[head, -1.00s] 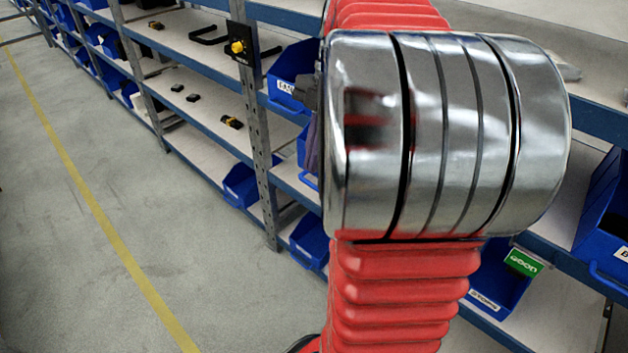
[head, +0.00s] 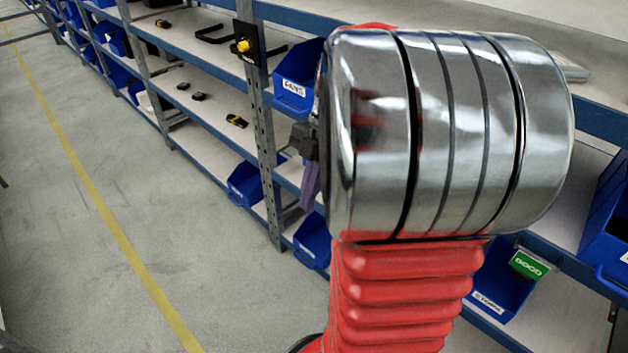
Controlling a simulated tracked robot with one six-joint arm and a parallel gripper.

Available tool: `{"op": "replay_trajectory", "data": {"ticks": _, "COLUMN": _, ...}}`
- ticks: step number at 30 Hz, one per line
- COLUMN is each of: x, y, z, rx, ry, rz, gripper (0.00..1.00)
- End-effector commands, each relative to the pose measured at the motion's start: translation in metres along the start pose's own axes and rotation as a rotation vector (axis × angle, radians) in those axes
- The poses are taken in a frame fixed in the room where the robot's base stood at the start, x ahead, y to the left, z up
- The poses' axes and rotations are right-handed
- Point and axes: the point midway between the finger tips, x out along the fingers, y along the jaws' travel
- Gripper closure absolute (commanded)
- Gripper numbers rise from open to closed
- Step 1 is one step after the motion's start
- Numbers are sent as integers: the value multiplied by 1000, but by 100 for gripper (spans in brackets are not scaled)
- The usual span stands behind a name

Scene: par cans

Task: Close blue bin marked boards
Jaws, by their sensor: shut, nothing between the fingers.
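No label that I can read in full says boards. A blue bin (head: 603,225) at the right edge is cut off by the frame, and its label is mostly outside the picture. Another blue bin (head: 510,290) at the lower right has a green GOOD tag and a small label I cannot read. A blue bin (head: 296,72) labelled FANS stands on the upper shelf. My gripper (head: 309,203), with purplish fingers, points down just left of my large metal arm joint. It is shut and empty, in front of the shelving. My arm hides the shelf middle.
Blue-edged shelving (head: 215,110) runs from the far left to the right. A perforated upright post (head: 266,150) stands close left of my gripper. Smaller blue bins (head: 245,183) sit lower down. The grey floor (head: 60,230) at left is clear.

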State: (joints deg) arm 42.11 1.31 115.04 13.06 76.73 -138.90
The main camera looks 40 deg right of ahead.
Motion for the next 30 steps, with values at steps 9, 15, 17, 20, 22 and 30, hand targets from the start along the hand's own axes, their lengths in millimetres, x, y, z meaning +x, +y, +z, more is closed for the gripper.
{"op": "replay_trajectory", "data": {"ticks": 9, "x": -10, "y": 0, "z": 25, "rx": 2, "ry": 0, "rz": 0, "gripper": 100}}
{"op": "replay_trajectory", "data": {"ticks": 15, "x": -16, "y": 0, "z": 35, "rx": 2, "ry": 0, "rz": 1, "gripper": 100}}
{"op": "replay_trajectory", "data": {"ticks": 17, "x": -16, "y": 0, "z": 36, "rx": 1, "ry": 0, "rz": 0, "gripper": 100}}
{"op": "replay_trajectory", "data": {"ticks": 20, "x": -16, "y": 0, "z": 36, "rx": 1, "ry": 0, "rz": 0, "gripper": 100}}
{"op": "replay_trajectory", "data": {"ticks": 22, "x": -16, "y": 0, "z": 36, "rx": 1, "ry": 0, "rz": 0, "gripper": 100}}
{"op": "replay_trajectory", "data": {"ticks": 30, "x": -17, "y": 2, "z": 39, "rx": -6, "ry": 0, "rz": -2, "gripper": 100}}
